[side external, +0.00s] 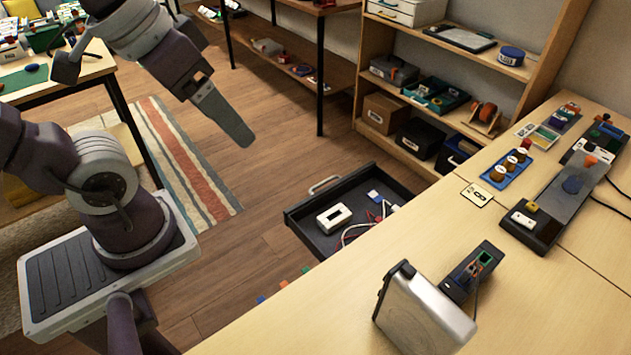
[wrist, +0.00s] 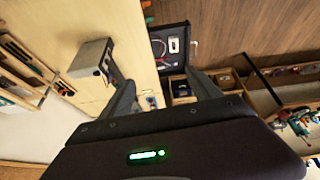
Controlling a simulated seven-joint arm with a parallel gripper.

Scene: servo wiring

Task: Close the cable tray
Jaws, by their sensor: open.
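The cable tray (side external: 362,194) is a dark drawer that stands pulled out from under the edge of the wooden worktable. It has a light metal handle (side external: 325,184) on its outer front and holds a white device (side external: 334,218) and red and white cables. My gripper (side external: 246,138) is raised in the air to the left of the tray, apart from it. In the wrist view the open tray (wrist: 166,29) shows ahead, beyond the two spread fingers of my gripper (wrist: 161,80). The gripper is open and empty.
On the worktable (side external: 300,325) stand a silver case (side external: 424,312) and a dark box with coloured ports (side external: 472,270). A wooden shelf (side external: 430,100) with boxes stands behind the tray. The floor before the tray's handle is mostly clear, with a striped rug (side external: 185,160) farther left.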

